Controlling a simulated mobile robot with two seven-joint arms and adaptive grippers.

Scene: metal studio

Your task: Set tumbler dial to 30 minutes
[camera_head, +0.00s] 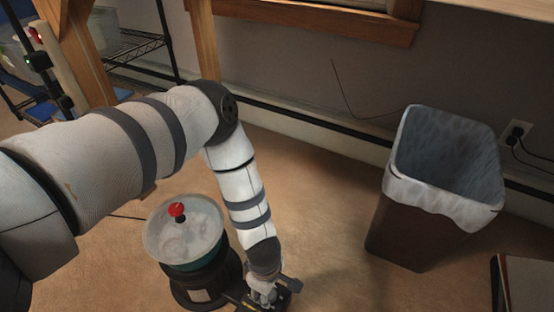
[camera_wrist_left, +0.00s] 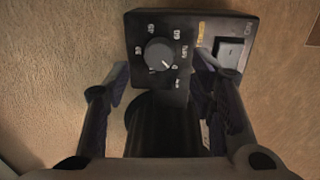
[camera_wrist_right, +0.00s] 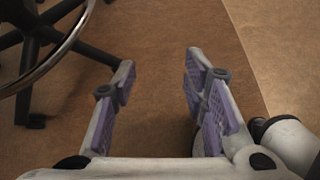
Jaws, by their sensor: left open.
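The tumbler (camera_head: 196,262) stands on the floor in the head view, with a clear lid and red knob on its dark body. In the left wrist view its black control box (camera_wrist_left: 190,18) faces me. The round grey dial (camera_wrist_left: 158,52) is ringed by numbers, and its white mark points lower right, toward what looks like 0. A light rocker switch (camera_wrist_left: 229,52) sits right of the dial. My left gripper (camera_wrist_left: 163,68) is open, its fingers apart on either side of the dial; contact cannot be told. It is small and low in the head view (camera_head: 266,292). My right gripper (camera_wrist_right: 160,62) is open and empty.
A brown bin (camera_head: 393,232) with a white liner stands to the right in the head view. A wire shelf (camera_head: 135,45) is at the back left. A wheeled chair base (camera_wrist_right: 55,35) is near my right gripper. Carpet between tumbler and bin is clear.

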